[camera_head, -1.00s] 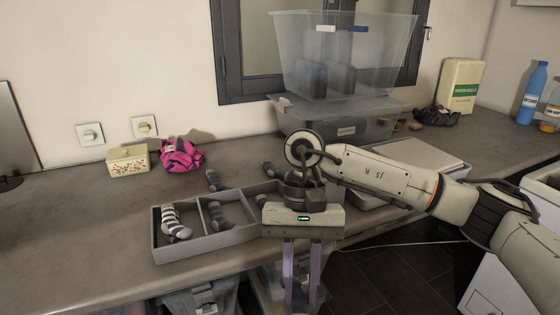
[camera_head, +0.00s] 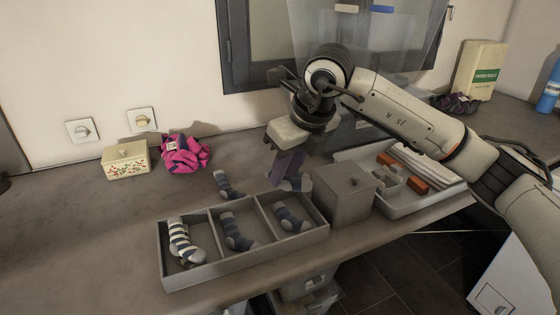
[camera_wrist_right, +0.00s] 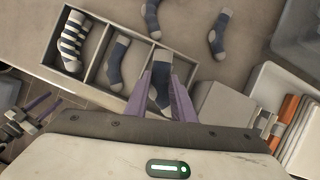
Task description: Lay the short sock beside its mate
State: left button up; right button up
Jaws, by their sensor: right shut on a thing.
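My right gripper (camera_head: 287,177) is raised above the counter behind the tray, its purple fingers pointing down. It is shut on a blue-grey sock (camera_wrist_right: 160,90), which shows between the fingers in the right wrist view. A blue-grey sock with a pale toe (camera_head: 303,184) shows at the fingertips in the head view; I cannot tell if it is the same one. The tray holds a striped sock (camera_head: 181,240) on the left, a blue-grey sock (camera_head: 236,231) in the middle and another (camera_head: 290,216) on the right. One more sock (camera_head: 229,186) lies behind the tray.
The grey three-compartment tray (camera_head: 240,265) sits near the counter's front edge. A grey lidded box (camera_head: 345,195) stands right of it, then a white tray (camera_head: 410,208). A floral tin (camera_head: 126,159) and a pink scrunchie (camera_head: 186,154) are at the back left. Counter left of the tray is clear.

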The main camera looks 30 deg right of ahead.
jog(key=shift+w, duration=0.15)
jog(key=shift+d, duration=0.1)
jog(key=shift+f+b, duration=0.55)
jog(key=shift+f, duration=0.05)
jog(key=shift+f+b, duration=1.55)
jog(key=shift+f, duration=1)
jog(key=o, duration=1.1)
jog(key=shift+c, duration=0.2)
